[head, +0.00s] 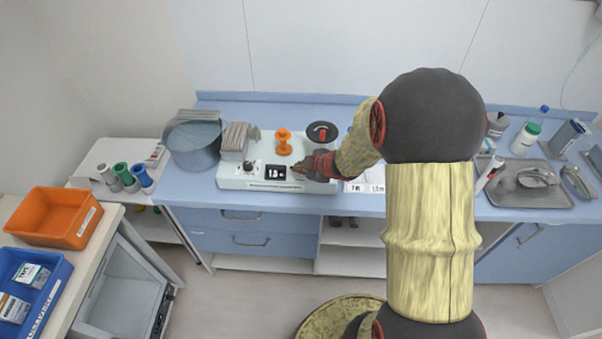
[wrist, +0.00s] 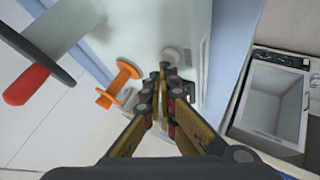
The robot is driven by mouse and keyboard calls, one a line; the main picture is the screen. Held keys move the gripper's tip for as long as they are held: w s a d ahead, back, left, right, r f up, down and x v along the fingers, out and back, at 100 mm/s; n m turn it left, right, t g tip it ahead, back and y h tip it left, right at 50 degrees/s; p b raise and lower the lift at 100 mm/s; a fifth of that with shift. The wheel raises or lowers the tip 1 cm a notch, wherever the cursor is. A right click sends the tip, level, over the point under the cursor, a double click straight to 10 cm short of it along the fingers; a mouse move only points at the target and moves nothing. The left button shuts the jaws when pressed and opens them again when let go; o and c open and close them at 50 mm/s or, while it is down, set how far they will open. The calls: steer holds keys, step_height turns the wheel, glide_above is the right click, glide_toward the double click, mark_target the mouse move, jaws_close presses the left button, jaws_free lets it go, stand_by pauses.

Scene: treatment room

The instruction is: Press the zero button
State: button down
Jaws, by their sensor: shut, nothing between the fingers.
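A white bench device (head: 230,181) stands on the blue counter, with a front panel that has a dark display (head: 275,172) and a black knob (head: 249,167). My gripper (head: 297,170) is shut and empty, its fingertips at the right end of this panel, beside the display. In the wrist view the shut fingers (wrist: 163,70) point at the device's pale surface (wrist: 165,22), near a pale round part (wrist: 172,55). I cannot make out the zero button; the fingers may cover it. Whether the tips touch the panel cannot be told.
An orange spool (head: 284,142) and a black disc with a red handle (head: 322,133) stand on the device behind my gripper. A grey pot (head: 195,145) is to the left. White labelled cards (head: 366,186) lie to the right, and a metal tray (head: 530,194) further right.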

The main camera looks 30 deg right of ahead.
mark_target(299, 174)
steer(key=shift+f, duration=0.4)
stand_by(0.3)
steer(key=shift+r, duration=0.1)
steer(key=shift+r+p, duration=0.7)
steer(key=shift+r, duration=0.1)
step_height(299, 174, up, 5)
steer(key=p, duration=0.5)
stand_by(0.8)
